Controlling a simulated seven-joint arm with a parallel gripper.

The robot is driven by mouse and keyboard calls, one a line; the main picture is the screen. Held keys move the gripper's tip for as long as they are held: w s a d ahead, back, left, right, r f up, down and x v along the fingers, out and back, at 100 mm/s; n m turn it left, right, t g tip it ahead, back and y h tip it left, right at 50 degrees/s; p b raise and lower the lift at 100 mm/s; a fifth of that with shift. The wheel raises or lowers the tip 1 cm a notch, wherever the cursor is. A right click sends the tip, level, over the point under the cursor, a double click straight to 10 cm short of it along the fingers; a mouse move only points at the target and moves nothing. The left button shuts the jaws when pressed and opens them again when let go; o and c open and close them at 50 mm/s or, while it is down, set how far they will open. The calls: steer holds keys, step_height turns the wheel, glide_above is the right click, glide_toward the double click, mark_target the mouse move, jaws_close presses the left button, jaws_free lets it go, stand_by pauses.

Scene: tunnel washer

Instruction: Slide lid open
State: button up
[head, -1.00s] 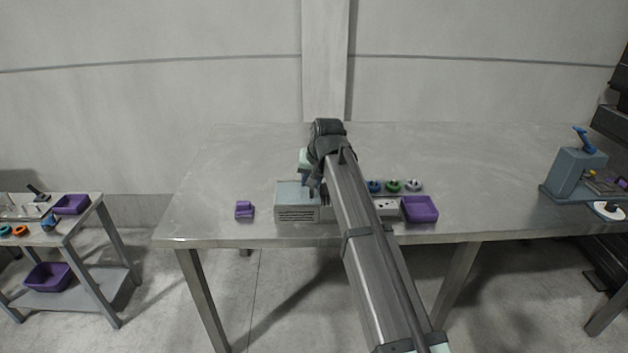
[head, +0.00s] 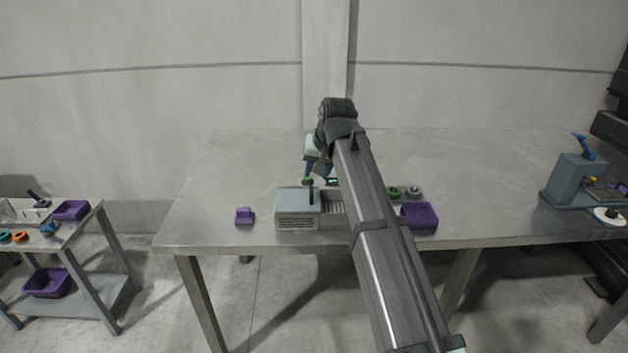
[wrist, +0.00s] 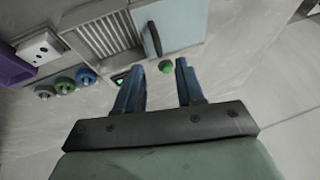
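The washer box (head: 297,223) stands near the table's front edge, left of my arm. Its pale blue-grey lid (head: 290,201) covers the left part in the head view. The lid also shows in the wrist view (wrist: 185,22), with a dark upright handle (wrist: 155,38) near its edge. Beside the lid, the ribbed inside (wrist: 105,35) is uncovered. My gripper (wrist: 157,66) is open, with its two blue fingers apart and nothing between them. It is behind the box in the head view (head: 318,170), apart from the handle.
A green knob (wrist: 166,67) and a small dark display (wrist: 121,80) are near my fingers. Blue, green and grey rings (wrist: 65,85) lie close by. A purple tray (head: 420,216) is to the right, a purple block (head: 244,216) to the left. The table behind is clear.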

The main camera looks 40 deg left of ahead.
steer(key=shift+v, duration=2.7)
